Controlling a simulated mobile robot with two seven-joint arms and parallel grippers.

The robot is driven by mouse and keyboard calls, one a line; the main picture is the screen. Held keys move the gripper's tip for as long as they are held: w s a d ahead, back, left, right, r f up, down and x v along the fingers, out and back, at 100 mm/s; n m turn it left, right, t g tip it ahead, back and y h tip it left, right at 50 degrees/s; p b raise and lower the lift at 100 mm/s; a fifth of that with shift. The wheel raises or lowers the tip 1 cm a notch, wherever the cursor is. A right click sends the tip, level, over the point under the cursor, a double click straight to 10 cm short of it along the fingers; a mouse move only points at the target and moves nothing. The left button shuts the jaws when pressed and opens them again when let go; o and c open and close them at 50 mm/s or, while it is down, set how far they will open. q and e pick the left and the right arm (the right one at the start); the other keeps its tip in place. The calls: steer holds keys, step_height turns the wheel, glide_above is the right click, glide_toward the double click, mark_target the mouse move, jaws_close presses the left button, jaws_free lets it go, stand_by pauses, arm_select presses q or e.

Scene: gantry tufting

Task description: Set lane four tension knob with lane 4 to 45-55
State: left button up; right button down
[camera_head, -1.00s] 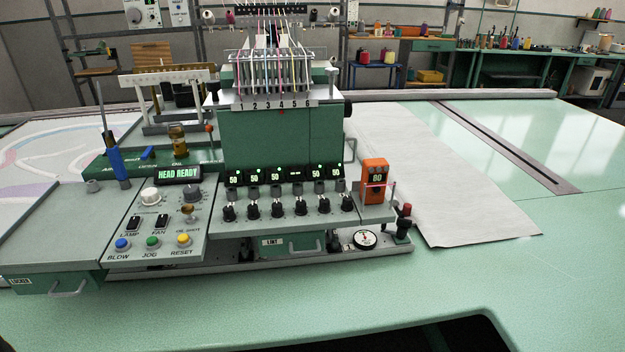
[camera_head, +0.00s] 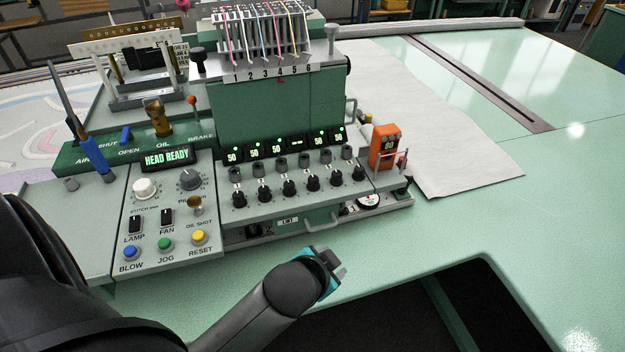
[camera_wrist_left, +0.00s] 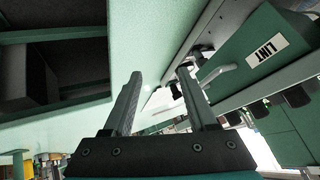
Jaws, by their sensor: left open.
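The lane four tension knob (camera_head: 313,183) is a black knob, fourth from the left in the row on the front of the tufting head. The lane 4 display (camera_head: 297,141) above it shows dashes; the other lane displays appear to read 50. My left gripper (camera_head: 333,270) is in front of and below the knob row, over the table's front edge and apart from the knobs. In the left wrist view its two fingers (camera_wrist_left: 160,85) are apart with nothing between them. My right gripper is not in view.
The LINT drawer (camera_head: 290,221) with its bar handle (camera_head: 322,222) lies below the knobs. An orange meter (camera_head: 384,146) reading 80 stands right of the row. A control panel (camera_head: 172,215) with knobs, switches and buttons is at left. The table (camera_head: 450,215) at right is clear.

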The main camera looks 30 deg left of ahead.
arm_select(q)
steer(key=w+d+r+m+t+h, duration=0.45)
steer(key=w+r+m, duration=0.35)
steer(key=r, duration=0.4)
steer(key=w+d+r+m+t+h, duration=0.45)
steer(key=w+r+m+t, duration=0.2)
steer(key=r, duration=0.65)
steer(key=s+d+r+m+g+h, duration=0.25)
steer(key=d+m+g+h, duration=0.3)
steer(key=m, duration=0.65)
steer(key=s+d+r+m+g+h, duration=0.1)
steer(key=d+r+m+g+h, duration=0.2)
steer(key=d+m+g+h, duration=0.55)
steer(key=m+g+y+p, duration=0.1)
steer(key=m+g+y, duration=0.5)
steer(key=m+y, duration=1.15)
glide_above(313, 178)
step_height(313, 178, down, 5)
steer(key=n+y, duration=0.4)
steer(key=y, duration=0.1)
step_height(313, 178, down, 15)
steer(key=shift+f+p, duration=0.2)
steer(key=shift+p, duration=0.4)
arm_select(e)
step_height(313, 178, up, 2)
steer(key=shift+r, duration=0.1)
